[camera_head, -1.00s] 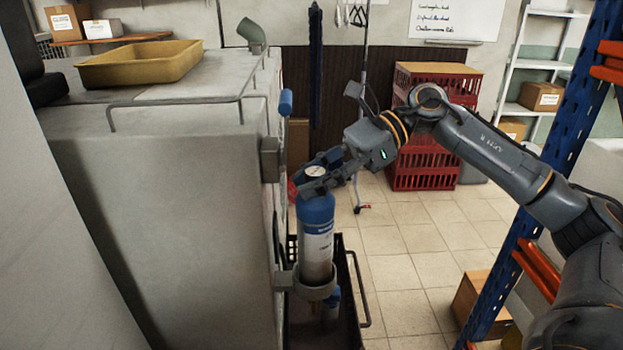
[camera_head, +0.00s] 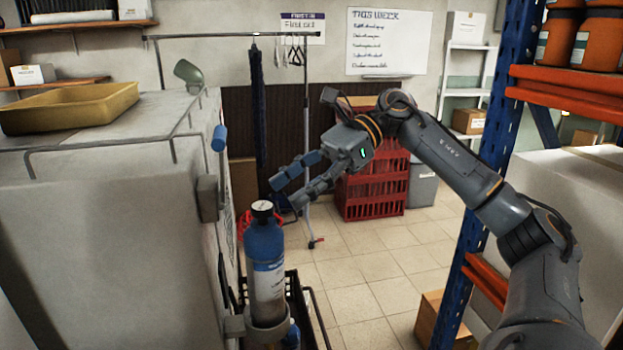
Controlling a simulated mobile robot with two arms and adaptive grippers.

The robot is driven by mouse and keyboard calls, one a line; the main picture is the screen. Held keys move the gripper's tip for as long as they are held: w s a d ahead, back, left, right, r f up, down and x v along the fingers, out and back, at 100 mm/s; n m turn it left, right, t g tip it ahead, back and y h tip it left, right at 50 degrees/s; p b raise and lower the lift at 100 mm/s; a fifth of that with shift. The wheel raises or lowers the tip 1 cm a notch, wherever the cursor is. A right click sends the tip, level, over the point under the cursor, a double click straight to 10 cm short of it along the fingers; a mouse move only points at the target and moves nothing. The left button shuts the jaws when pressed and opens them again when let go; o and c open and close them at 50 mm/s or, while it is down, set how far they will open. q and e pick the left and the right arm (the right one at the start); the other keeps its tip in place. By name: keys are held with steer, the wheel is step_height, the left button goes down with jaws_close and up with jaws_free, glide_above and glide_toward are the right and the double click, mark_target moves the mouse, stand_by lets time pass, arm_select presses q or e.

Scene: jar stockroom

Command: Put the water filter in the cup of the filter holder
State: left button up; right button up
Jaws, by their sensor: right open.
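The water filter (camera_head: 266,262) is a blue bottle with a dark cap and a pale label. It stands about upright with its lower end in the grey ring-shaped cup of the filter holder (camera_head: 268,334), on the right side of the large grey cabinet. My right gripper (camera_head: 283,195) is open and empty, with its fingers pointing left. It is above and to the right of the filter's cap, with a gap between them. The filter's bottom is hidden by the cup. My left gripper is not in view.
The grey cabinet (camera_head: 110,210) carries a yellow tray (camera_head: 70,108) and has a blue-ended handle (camera_head: 218,138) near the filter. A dark crate (camera_head: 305,305) is below the holder. Red crates (camera_head: 375,190) stand behind my right arm, and a blue-orange rack (camera_head: 480,200) is at right.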

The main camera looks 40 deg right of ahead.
steer(key=shift+v, duration=2)
steer(key=shift+o, duration=0.2)
